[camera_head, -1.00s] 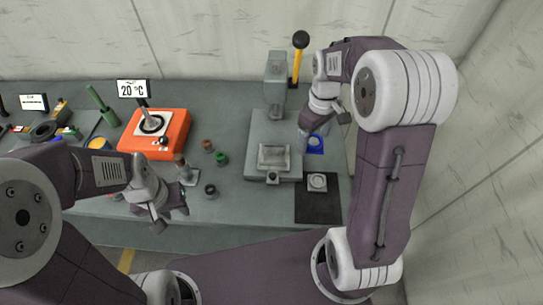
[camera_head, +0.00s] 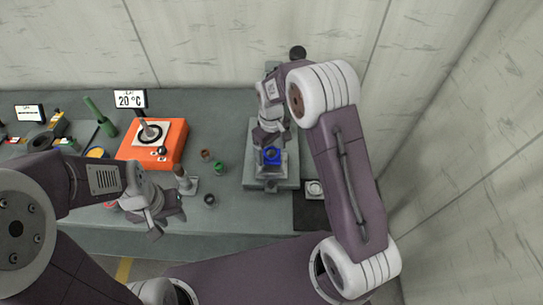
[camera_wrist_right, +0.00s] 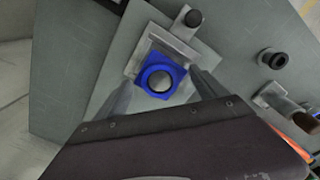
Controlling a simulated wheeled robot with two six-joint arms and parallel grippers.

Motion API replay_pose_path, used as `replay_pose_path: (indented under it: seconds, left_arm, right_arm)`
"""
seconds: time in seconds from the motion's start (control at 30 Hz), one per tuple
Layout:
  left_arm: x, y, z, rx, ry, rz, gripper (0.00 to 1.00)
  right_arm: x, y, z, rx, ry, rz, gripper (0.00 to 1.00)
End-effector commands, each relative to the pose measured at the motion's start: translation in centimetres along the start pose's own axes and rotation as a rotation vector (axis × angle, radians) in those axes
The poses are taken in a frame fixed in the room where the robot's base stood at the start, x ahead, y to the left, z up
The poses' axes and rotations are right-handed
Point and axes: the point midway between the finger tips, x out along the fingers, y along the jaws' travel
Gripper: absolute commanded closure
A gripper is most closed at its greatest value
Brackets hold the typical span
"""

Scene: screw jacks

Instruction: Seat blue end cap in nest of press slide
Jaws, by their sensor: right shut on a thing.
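The blue end cap (camera_head: 271,155), a square blue piece with a round grey middle, is between the fingers of my right gripper (camera_head: 269,146). The right wrist view shows the cap (camera_wrist_right: 150,78) with a finger on either side of it. It is over the grey press slide (camera_wrist_right: 178,42), overlapping the nest frame; the cap hides part of the nest. I cannot tell whether the cap touches it. The press base (camera_head: 252,178) extends around it. My left gripper (camera_head: 157,214) hangs empty at the table's front edge; its finger gap is unclear.
The press lever's black knob (camera_head: 298,52) rises behind my right arm. A black mat (camera_head: 309,214) with a pale round part (camera_head: 314,188) lies right of the press. An orange heater (camera_head: 170,147) and several small rings stand to the left.

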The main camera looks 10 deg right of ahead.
Motion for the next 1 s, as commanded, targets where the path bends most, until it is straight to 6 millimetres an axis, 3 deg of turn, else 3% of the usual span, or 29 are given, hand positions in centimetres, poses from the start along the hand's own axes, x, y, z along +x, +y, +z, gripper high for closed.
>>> replay_pose_path:
  seconds: [0.23,0.97,1.0]
  left_arm:
    - [-0.8,0.0,-0.1,0.000,0.000,0.000,0.64]
    - [0.1,0.0,0.0,0.000,0.000,0.000,0.64]
    - [0.1,0.0,0.0,0.000,0.000,0.000,0.64]
  right_arm:
    - [3.6,0.0,0.2,0.000,-0.003,-0.001,0.76]
    - [5.3,-0.1,0.4,0.000,-0.009,-0.003,0.76]
    - [5.4,-0.1,0.4,0.000,-0.011,-0.004,0.07]
